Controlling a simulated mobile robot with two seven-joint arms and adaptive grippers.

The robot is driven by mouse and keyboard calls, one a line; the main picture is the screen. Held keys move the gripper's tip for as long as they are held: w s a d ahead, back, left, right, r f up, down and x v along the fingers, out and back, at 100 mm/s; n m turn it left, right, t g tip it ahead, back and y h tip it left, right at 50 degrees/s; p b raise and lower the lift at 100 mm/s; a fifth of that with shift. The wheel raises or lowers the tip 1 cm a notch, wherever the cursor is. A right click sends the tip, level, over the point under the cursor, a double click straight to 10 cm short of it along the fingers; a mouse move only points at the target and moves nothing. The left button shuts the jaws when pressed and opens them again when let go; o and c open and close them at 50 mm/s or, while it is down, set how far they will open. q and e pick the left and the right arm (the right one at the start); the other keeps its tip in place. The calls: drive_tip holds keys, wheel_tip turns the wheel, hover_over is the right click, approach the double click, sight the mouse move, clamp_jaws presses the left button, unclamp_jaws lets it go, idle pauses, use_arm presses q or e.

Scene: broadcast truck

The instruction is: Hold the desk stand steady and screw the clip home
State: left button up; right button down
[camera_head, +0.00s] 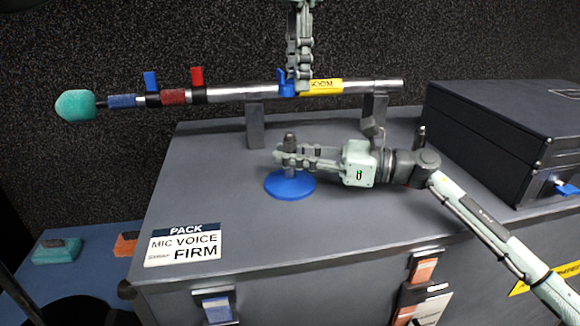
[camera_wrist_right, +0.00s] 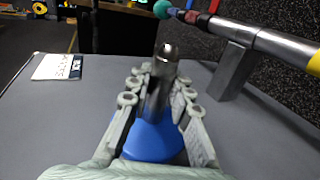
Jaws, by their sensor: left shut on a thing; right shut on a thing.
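The desk stand has a round blue base (camera_head: 290,185) on the grey case top and a short upright metal post (camera_head: 291,138). In the right wrist view the post (camera_wrist_right: 162,85) rises between the fingers. My right gripper (camera_head: 284,159) comes in from the right and is shut on the post, above the base; it also shows in the right wrist view (camera_wrist_right: 160,98). My left gripper (camera_head: 298,88) hangs from the top edge, shut on a small blue clip (camera_head: 284,80). The clip is above and behind the stand, apart from it, and partly hidden by the fingers.
A metal boom pole (camera_head: 230,94) with a green foam tip (camera_head: 75,105) and blue and red clamps lies across two posts (camera_head: 255,125) behind the stand. A black case (camera_head: 500,130) stands at right. A label card (camera_head: 184,245) lies front left; the top around it is clear.

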use_arm(q)
drive_tip(key=shift+d+f, duration=0.1)
drive_tip(key=shift+f, duration=2.35)
drive_tip(key=shift+f, duration=0.1)
drive_tip(key=shift+f, duration=0.8)
drive_tip(key=shift+f, duration=0.55)
drive_tip(key=a+m, duration=0.1)
drive_tip(key=m, duration=0.9)
drive_tip(key=s+m, duration=0.1)
drive_tip(key=m, duration=0.9)
drive_tip(key=a+m, duration=0.1)
drive_tip(key=m, duration=0.9)
drive_tip(key=shift+s+a, duration=0.15)
drive_tip(key=shift+a, duration=0.15)
